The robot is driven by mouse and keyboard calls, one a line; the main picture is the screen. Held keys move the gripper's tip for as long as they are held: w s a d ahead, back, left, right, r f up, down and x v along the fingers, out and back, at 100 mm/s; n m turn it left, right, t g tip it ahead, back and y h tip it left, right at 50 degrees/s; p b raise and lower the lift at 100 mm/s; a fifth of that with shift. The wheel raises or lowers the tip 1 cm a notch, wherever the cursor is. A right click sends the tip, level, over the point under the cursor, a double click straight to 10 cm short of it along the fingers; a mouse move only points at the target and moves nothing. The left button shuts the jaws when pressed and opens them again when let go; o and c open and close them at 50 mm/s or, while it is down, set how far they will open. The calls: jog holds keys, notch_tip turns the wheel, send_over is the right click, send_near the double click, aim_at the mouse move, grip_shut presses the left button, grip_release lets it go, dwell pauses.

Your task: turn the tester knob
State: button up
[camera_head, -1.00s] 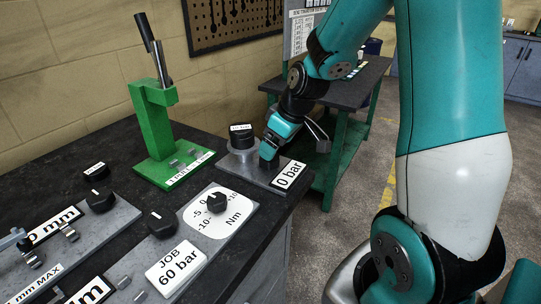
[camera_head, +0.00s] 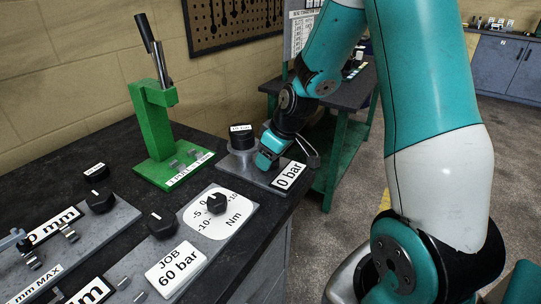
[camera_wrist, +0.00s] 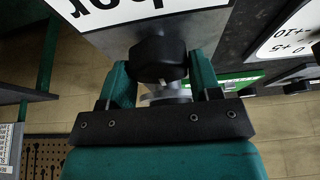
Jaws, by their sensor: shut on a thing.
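The tester is a grey plate (camera_head: 247,174) at the far right corner of the dark bench, with a "0 bar" label (camera_head: 288,176). A metal cylinder with a black cap (camera_head: 241,137) stands at its left. My gripper (camera_head: 264,163) reaches down onto the plate between this cylinder and the label. In the wrist view, the black tester knob (camera_wrist: 159,58) sits between my gripper's two teal fingers (camera_wrist: 160,82), which are shut on its sides. The knob is mostly hidden by the gripper in the head view. The label also shows at the wrist view's top (camera_wrist: 120,8).
A green press (camera_head: 160,125) stands left of the tester. A Nm dial (camera_head: 216,204), a JOB 60 bar label (camera_head: 176,268) and other black knobs (camera_head: 162,224) lie nearer on the bench. A second green-legged table (camera_head: 345,90) stands behind my arm.

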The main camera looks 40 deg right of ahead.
jog(key=shift+m, duration=0.4)
jog(key=shift+a+m+h, duration=0.1)
jog(key=shift+m+h, duration=0.5)
jog(key=shift+m, duration=0.75)
jog(key=shift+m+h, duration=0.6)
jog(key=shift+m, duration=0.75)
jog(key=o, duration=0.9)
jog(key=p+v, duration=0.1)
jog(key=v, duration=1.6)
jog(key=shift+s+a+r, duration=0.1)
jog(key=shift+r, duration=0.15)
